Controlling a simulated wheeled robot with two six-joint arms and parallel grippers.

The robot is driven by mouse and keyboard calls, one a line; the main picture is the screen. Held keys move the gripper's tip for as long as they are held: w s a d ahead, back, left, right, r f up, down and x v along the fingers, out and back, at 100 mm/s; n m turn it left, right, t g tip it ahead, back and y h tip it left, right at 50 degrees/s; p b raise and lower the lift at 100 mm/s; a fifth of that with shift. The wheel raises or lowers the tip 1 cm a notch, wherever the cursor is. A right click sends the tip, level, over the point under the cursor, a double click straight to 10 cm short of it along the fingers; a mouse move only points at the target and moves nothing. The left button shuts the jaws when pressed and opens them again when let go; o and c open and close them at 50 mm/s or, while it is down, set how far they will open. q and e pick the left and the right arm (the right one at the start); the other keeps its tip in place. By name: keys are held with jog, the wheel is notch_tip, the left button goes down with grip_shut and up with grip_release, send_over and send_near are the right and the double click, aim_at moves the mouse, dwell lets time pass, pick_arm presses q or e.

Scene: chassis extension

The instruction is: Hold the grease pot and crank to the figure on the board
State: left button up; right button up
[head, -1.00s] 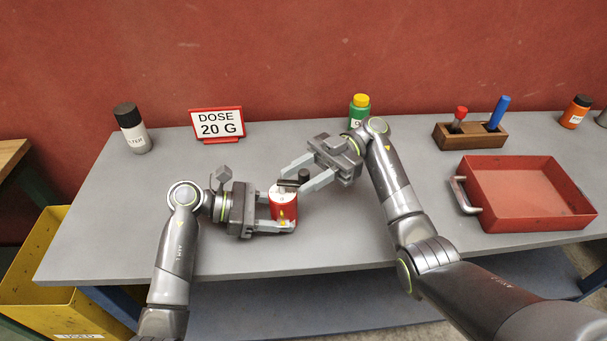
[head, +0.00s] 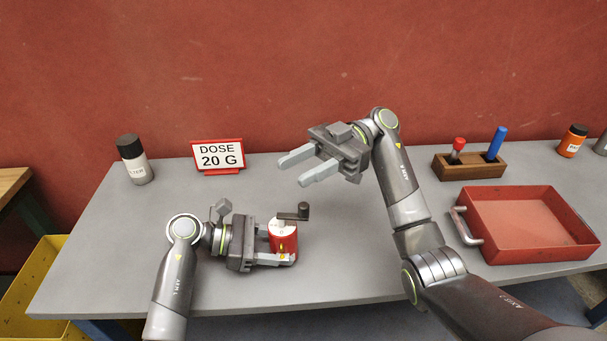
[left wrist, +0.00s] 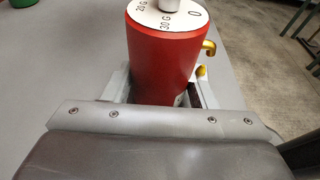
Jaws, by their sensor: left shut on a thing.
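The red grease pot (head: 283,240) stands upright near the table's front edge, with a white dial top and a dark crank (head: 293,213) whose knob points to the right. My left gripper (head: 279,251) is shut on the pot from its left side. In the left wrist view the pot (left wrist: 163,60) shows dial marks 0, 20 G and 30 G and a brass spout (left wrist: 208,47). My right gripper (head: 300,170) is open and empty, raised above and behind the pot, apart from the crank. The board (head: 218,156) at the back reads DOSE 20 G.
A dark-capped bottle (head: 135,160) stands at the back left. A red tray (head: 470,232) with a handle lies at the right. Behind it are a wooden block (head: 440,164) holding red and blue tools and an orange bottle (head: 572,141). The table's middle is clear.

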jog(key=d+f+n+t, duration=0.1)
jog(key=n, duration=0.2)
jog(key=n+t+y, duration=0.3)
jog(key=n+t, duration=0.5)
jog(key=n, duration=1.9)
send_near(304, 210)
jog(key=a, duration=0.6)
jog(key=a+f, duration=0.1)
jog(key=a, duration=0.3)
jog(key=shift+w, duration=0.15)
